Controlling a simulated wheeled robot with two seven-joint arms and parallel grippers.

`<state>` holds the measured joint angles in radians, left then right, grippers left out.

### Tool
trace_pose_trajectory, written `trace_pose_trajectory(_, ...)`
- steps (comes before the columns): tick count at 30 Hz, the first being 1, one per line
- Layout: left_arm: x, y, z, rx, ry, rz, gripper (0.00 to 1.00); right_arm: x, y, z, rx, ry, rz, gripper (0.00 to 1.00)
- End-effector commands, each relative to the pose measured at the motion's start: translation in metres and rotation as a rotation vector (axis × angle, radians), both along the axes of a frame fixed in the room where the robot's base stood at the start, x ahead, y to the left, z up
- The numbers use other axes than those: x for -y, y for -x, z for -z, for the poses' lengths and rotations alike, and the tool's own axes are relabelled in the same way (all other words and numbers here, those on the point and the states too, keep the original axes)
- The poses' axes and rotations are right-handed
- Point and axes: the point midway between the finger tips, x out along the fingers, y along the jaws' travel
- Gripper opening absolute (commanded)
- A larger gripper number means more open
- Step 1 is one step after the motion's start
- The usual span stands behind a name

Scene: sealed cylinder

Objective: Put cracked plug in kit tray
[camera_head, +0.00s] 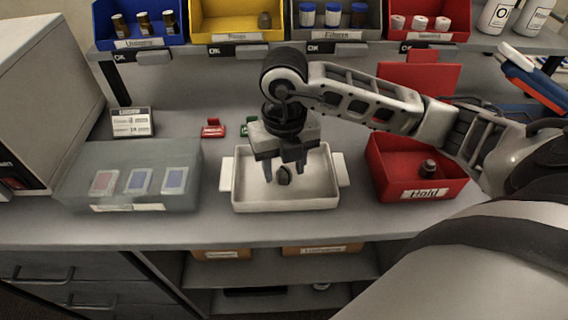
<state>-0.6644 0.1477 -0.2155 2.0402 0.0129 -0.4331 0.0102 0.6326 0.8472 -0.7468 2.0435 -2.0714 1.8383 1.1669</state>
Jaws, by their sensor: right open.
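A small dark plug (284,175) is at the white tray (284,206) in the middle of the bench. Its crack, if any, is too small to tell. My right gripper (284,178) points down over the tray, with its two fingers apart on either side of the plug. I cannot tell whether the plug rests on the tray floor or is just above it. Another dark plug (428,168) sits in the red bin labelled Hold (413,194), right of the tray. My left gripper is not in view.
Left of the tray stands a grey translucent box (128,178) with several cards. Red and green clips (212,128) lie behind the tray. A shelf above holds blue, yellow (237,25), grey and red bins. A display stand (132,122) is at the left. The bench's front strip is clear.

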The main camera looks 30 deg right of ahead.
Motion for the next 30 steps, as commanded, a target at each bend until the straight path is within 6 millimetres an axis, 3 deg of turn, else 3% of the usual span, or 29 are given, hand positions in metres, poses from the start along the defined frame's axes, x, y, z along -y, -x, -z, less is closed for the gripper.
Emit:
trace_pose_trajectory(15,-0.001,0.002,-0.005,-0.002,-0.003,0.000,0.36,0.000,-0.001,-0.103,0.007,0.001,-0.002,0.46)
trace_pose_trajectory(21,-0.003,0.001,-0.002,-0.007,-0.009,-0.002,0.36,0.000,-0.001,-0.118,0.003,0.000,0.000,0.46)
trace_pose_trajectory(30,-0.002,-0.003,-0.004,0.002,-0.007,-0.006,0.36,0.000,0.000,-0.118,0.002,0.000,0.000,0.46)
